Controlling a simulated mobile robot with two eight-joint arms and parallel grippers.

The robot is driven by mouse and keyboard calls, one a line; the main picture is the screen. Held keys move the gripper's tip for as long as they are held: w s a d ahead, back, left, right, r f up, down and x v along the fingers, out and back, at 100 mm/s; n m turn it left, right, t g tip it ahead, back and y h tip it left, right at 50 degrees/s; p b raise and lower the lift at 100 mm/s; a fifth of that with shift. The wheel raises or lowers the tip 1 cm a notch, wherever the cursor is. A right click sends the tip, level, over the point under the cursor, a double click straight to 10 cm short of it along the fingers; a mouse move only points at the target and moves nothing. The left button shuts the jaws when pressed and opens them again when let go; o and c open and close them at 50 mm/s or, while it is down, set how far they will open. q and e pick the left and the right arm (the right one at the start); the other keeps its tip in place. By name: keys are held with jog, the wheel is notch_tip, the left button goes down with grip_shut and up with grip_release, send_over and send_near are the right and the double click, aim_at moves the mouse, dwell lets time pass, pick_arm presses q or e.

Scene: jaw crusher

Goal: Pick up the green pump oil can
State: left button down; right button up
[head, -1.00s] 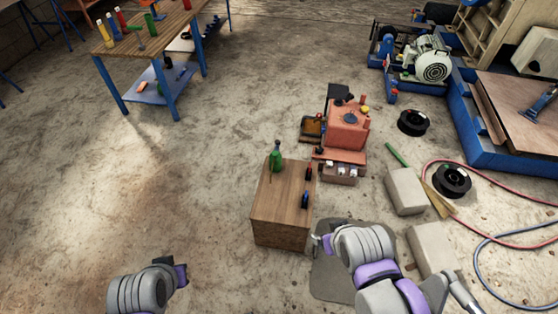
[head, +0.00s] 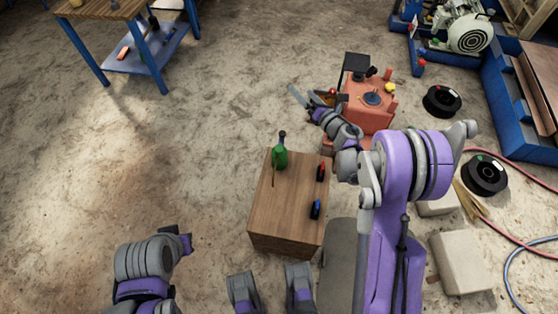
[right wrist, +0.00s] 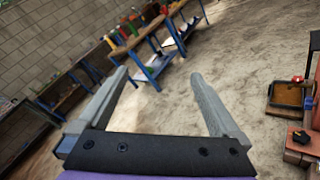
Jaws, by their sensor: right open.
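The green pump oil can (head: 280,157) stands upright on the far left part of a wooden box top (head: 290,215) in the head view. My right gripper (head: 305,98) is open, beyond the can and a little to its right, near the orange machine. In the right wrist view its two fingers (right wrist: 160,95) are wide apart with nothing between them. The can does not show in the right wrist view. My left arm is at the lower left of the head view; I do not make out its gripper.
Two small dark items, one red-topped (head: 321,171) and one blue (head: 316,209), stand on the box's right side. The orange machine (head: 368,105) stands behind it. Black spools (head: 442,101) and pale blocks (head: 462,262) lie right. Floor left of the box is clear.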

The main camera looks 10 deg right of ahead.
notch_tip(320, 180, down, 14)
jog(key=s+a+f+n+g+y+b, duration=0.1)
jog(key=s+a+n+g+y+b, duration=0.15)
jog(key=n, duration=0.45)
jog(key=n+g+y+b, duration=0.2)
jog(key=n+g, duration=0.3)
jog(key=n, duration=0.1)
send_near(286, 157)
jog(key=x, duration=0.5)
jog(key=shift+w+a+f+t, duration=0.1)
jog(key=shift+a+f+t, duration=0.1)
jog(key=shift+a+t, duration=0.05)
jog(key=x, duration=0.4)
jog(key=shift+w+a+f, duration=0.1)
jog(key=shift+w+a, duration=0.15)
jog(key=b+x, duration=0.1)
jog(key=x, duration=0.4)
jog(key=shift+w+a, duration=0.15)
jog(key=shift+w, duration=0.2)
pick_arm(q)
notch_tip(286, 157, down, 8)
jog(key=shift+w+r, duration=0.2)
jog(key=shift+w, duration=0.05)
pick_arm(e)
grip_shut()
